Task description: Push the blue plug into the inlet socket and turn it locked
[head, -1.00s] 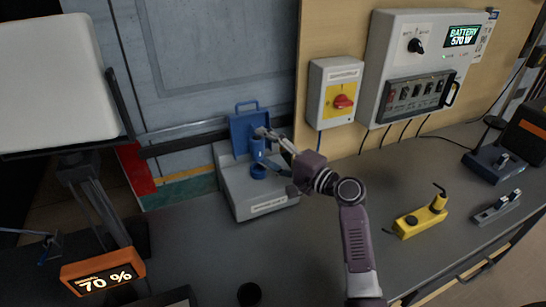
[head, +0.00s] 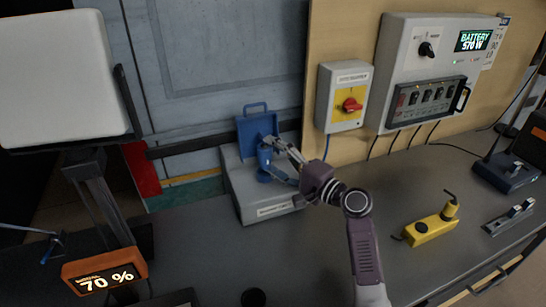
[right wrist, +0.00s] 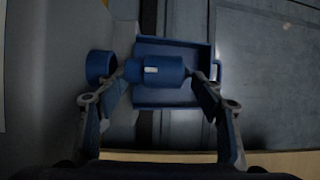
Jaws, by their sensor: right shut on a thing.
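My right gripper (head: 270,149) comes in from the right and is shut on the blue plug (head: 264,160), holding it upright over the grey inlet box (head: 244,188). The inlet socket (head: 264,177) is a blue ring on top of the box, just below the plug. The blue lid (head: 246,134) stands open behind it. In the right wrist view the plug (right wrist: 155,71) with a white mark is between both fingertips (right wrist: 158,73). Its end points at the socket ring (right wrist: 99,66), close to the rim; I cannot tell whether it touches. My left gripper is not in view.
A switch box with a red knob (head: 351,105) and a battery panel (head: 425,65) are on the wall to the right. A yellow tool (head: 430,231) lies on the bench. A 70 % display (head: 104,278) stands at front left. The bench middle is clear.

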